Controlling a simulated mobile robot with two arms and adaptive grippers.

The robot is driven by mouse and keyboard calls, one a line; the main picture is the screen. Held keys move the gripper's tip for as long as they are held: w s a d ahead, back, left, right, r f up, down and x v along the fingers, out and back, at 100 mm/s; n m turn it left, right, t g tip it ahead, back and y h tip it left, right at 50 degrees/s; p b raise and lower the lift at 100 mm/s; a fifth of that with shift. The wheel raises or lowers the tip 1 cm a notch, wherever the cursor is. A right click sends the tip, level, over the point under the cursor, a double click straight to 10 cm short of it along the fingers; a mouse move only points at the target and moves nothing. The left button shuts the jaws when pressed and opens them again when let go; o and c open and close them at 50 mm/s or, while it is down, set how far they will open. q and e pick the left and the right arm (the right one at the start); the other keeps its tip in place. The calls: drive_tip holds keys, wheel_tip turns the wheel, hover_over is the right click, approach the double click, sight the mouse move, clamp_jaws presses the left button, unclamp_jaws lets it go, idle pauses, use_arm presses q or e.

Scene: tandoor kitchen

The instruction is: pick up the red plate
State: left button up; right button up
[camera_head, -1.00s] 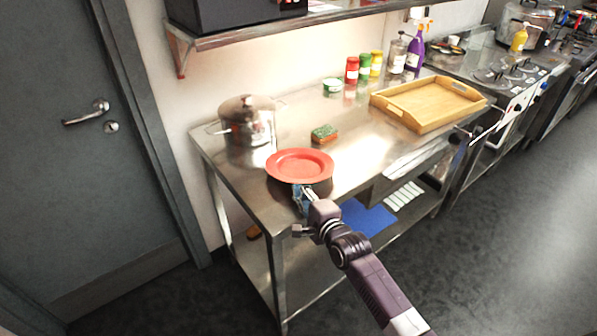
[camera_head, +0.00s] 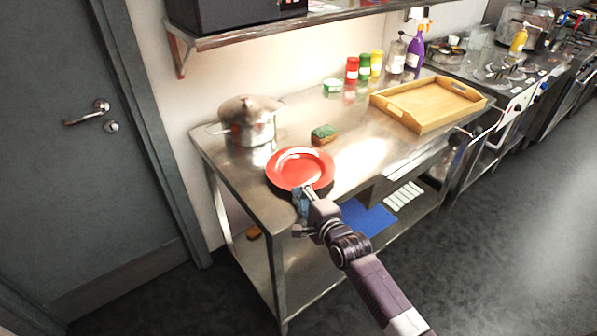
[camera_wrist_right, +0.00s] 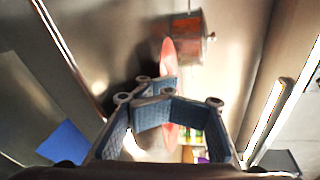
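The red plate (camera_head: 289,176) is at the near left corner of the steel table, tilted with its face toward the head camera. A dark area shows under its right rim; I cannot tell whether the plate still touches the table. My right gripper (camera_head: 303,190) is at the plate's near rim, its fingers closed in on it. In the right wrist view the plate (camera_wrist_right: 168,57) shows nearly edge-on, running down between the bent blue finger pads of the right gripper (camera_wrist_right: 164,95). The gripped rim is partly hidden by the fingers. My left gripper is not in view.
A steel pot (camera_head: 250,132) stands behind the plate, and a green and brown sponge (camera_head: 323,139) lies to its right. A wooden tray (camera_head: 428,125) is further right. Several jars and bottles stand by the wall. A shelf (camera_head: 290,32) hangs above the table (camera_head: 230,180).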

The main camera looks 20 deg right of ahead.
drive_tip(key=shift+s, duration=0.1)
drive_tip(key=b+v, duration=0.2)
drive_tip(key=v, duration=0.5)
drive_tip(key=n+h, duration=0.1)
drive_tip(key=h, duration=0.1)
approach(318, 187)
drive_tip(key=r+x, duration=0.1)
drive_tip(key=x, duration=0.2)
drive_tip(key=shift+w+d+f+g+p, duration=0.25)
drive_tip(key=shift+w+f+g+p, duration=0.15)
drive_tip(key=shift+w+f+p, duration=0.1)
drive_tip(key=shift+w+a, duration=0.2)
drive_tip(key=shift+w, duration=0.35)
drive_tip(key=p+x, duration=0.1)
drive_tip(key=x, duration=0.2)
drive_tip(key=shift+a, duration=0.15)
drive_tip(key=shift+w+f, duration=0.25)
drive_tip(key=shift+w, duration=0.3)
clamp_jaws()
